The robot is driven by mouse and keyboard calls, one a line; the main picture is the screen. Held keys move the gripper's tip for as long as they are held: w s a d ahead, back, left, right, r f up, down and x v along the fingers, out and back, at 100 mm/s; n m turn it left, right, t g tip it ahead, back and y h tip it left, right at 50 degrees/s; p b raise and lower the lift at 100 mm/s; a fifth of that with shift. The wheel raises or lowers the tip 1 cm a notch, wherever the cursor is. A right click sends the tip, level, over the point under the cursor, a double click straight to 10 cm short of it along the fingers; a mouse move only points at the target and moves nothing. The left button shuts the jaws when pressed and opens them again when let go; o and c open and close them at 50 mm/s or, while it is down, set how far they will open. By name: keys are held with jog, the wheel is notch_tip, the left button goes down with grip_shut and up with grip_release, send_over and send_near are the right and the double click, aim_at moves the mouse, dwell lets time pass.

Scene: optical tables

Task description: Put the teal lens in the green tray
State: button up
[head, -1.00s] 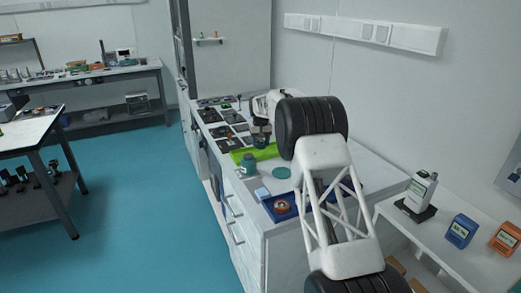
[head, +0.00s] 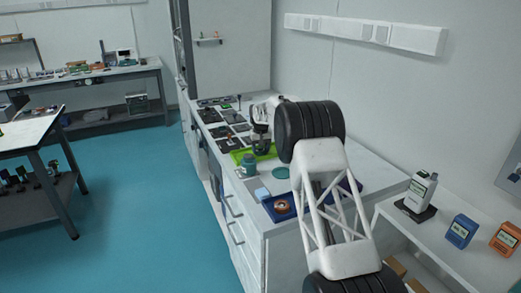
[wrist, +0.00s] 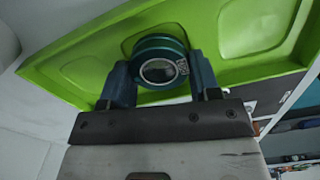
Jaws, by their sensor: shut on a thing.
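The teal lens (wrist: 158,62), a short round ringed piece with a pale marking on its face, is between the two fingers of my gripper (wrist: 160,85) in the wrist view. The fingers are shut on its sides. Behind it in that view is the green tray (wrist: 85,58), with shallow recesses and a raised rim. The lens overlaps the tray in the picture; I cannot tell whether it touches it. In the head view my gripper (head: 262,147) is over the green tray (head: 238,155), and the lens is too small to make out there.
A teal jar (head: 249,165) stands just in front of the tray. Dark flat pieces (head: 215,115) lie behind the green tray.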

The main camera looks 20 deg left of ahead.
aim_at(261, 149)
jog(key=shift+f, duration=0.1)
jog(key=o, duration=0.9)
jog(key=shift+o, duration=0.2)
notch_tip(261, 149, up, 12)
dwell(1.0)
